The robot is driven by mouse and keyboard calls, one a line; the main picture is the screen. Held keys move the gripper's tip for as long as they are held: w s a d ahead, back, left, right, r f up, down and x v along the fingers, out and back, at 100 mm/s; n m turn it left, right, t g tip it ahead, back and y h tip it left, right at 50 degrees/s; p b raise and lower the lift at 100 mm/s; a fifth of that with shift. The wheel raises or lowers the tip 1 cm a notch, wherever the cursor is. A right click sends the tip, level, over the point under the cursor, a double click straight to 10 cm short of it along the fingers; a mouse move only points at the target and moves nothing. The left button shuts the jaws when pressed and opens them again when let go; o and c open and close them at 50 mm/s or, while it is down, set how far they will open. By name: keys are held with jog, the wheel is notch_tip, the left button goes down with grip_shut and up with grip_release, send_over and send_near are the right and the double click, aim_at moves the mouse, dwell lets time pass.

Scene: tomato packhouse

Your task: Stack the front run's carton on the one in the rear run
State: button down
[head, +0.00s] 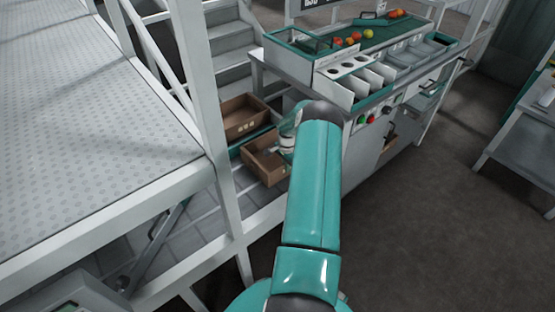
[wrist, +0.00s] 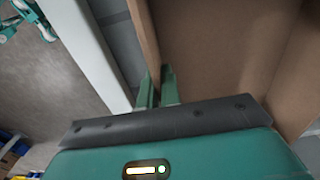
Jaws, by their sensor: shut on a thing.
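Two open brown cartons show in the head view, beside the stairs. The rear carton (head: 236,128) is farther back. The front carton (head: 262,172) is nearer, and its right part is hidden by my arm and gripper (head: 288,140). In the wrist view the fingers of my gripper (wrist: 157,88) straddle one upright wall of a carton (wrist: 145,35) and are shut on it. The carton's brown inside fills the right of that view. I cannot tell whether the front carton rests on its run or hangs just above it.
A green strip (head: 252,138) shows between the cartons. A white post (head: 205,90) and raised walkway (head: 90,120) stand at left. A grey machine (head: 375,130) with tomatoes (head: 350,41) and push buttons stands at right. Floor at lower right is clear.

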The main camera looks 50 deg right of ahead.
jog(key=shift+r, duration=2.4)
jog(key=shift+f, duration=2.5)
jog(key=shift+r, duration=0.1)
